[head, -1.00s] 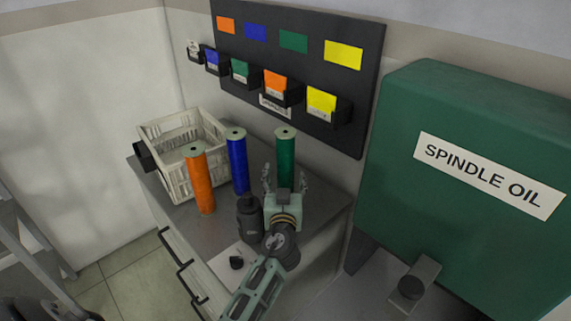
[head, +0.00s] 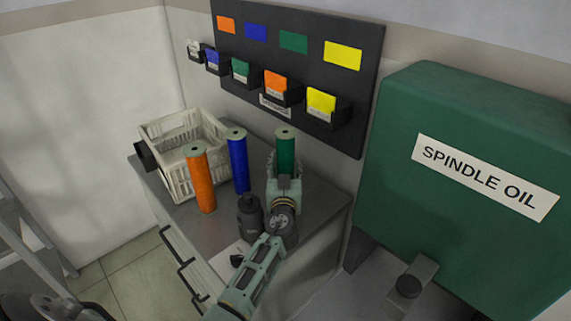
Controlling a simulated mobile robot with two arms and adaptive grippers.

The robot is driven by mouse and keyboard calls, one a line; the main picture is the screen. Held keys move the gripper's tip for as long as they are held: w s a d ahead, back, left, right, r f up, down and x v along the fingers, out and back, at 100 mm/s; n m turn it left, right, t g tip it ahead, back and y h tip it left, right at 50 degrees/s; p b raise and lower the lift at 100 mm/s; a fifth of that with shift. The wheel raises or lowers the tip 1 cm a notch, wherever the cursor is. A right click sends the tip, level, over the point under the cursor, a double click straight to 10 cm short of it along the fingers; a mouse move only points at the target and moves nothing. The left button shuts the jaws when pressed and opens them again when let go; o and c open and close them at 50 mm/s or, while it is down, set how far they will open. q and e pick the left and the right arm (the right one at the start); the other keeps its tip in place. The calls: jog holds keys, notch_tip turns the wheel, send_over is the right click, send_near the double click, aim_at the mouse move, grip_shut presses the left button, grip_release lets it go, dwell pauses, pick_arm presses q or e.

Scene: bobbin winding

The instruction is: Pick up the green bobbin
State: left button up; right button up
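The green bobbin (head: 286,148) stands upright at the back right of the grey cabinet top, with a pale end cap on top. The gripper and wrist hide the bobbin's lower end. The bobbin does not look lifted. My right gripper is not in view.
A blue bobbin (head: 238,163) and an orange bobbin (head: 200,182) stand to the left. A white crate (head: 177,178) is behind them. A dark bottle-like object (head: 250,215) stands beside my wrist. A green spindle oil tank (head: 465,170) is at right.

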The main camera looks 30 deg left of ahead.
pick_arm(q)
jog(key=c, duration=0.9)
jog(key=shift+c, duration=0.5)
jog(key=shift+r, duration=0.15)
